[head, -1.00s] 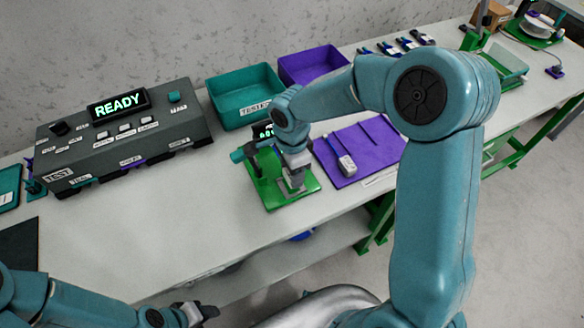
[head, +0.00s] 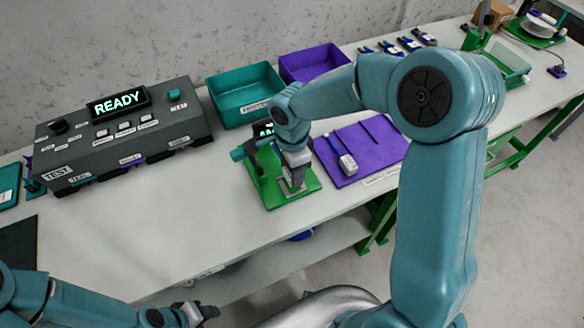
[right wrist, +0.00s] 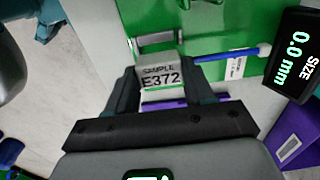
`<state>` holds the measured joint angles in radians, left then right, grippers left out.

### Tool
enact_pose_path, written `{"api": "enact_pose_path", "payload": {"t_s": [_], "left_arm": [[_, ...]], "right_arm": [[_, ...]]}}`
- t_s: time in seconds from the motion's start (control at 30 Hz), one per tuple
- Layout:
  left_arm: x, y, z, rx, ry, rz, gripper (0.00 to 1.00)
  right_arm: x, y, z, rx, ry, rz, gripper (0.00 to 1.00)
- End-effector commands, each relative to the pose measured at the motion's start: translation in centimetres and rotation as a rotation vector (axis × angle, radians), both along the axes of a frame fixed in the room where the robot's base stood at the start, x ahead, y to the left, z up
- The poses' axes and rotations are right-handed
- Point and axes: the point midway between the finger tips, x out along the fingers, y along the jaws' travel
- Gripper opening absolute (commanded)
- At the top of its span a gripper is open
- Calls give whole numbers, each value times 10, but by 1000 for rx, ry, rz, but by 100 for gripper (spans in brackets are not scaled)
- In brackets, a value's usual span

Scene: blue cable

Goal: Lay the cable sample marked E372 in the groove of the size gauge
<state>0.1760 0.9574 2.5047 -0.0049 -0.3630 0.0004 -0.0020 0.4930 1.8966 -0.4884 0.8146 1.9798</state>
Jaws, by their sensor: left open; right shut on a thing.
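My right gripper (right wrist: 178,100) is shut on the grey block of the sample marked E372 (right wrist: 160,77). In the head view my right gripper (head: 294,180) is low over the green size gauge (head: 272,200). The gauge's display (right wrist: 292,58) reads 0.0 mm. A grey metal piece (right wrist: 158,40) lies just beyond the block; I cannot tell whether the cable is in the groove. My left gripper (head: 198,312) is open and empty, low at the front.
A purple mat (head: 375,160) right of the gauge holds another block (head: 347,164) and dark strips. Teal (head: 247,110) and purple (head: 310,78) bins stand behind. The tester (head: 125,130) shows READY. The bench front left of the gauge is clear.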

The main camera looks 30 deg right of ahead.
Motion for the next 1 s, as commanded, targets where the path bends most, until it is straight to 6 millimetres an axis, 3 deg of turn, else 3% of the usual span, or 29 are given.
{"api": "enact_pose_path", "payload": {"t_s": [1.0], "left_arm": [[0, 0, -6, 0, 0, 0, 51]], "right_arm": [[0, 0, 0, 0, 0, 0, 21]]}}
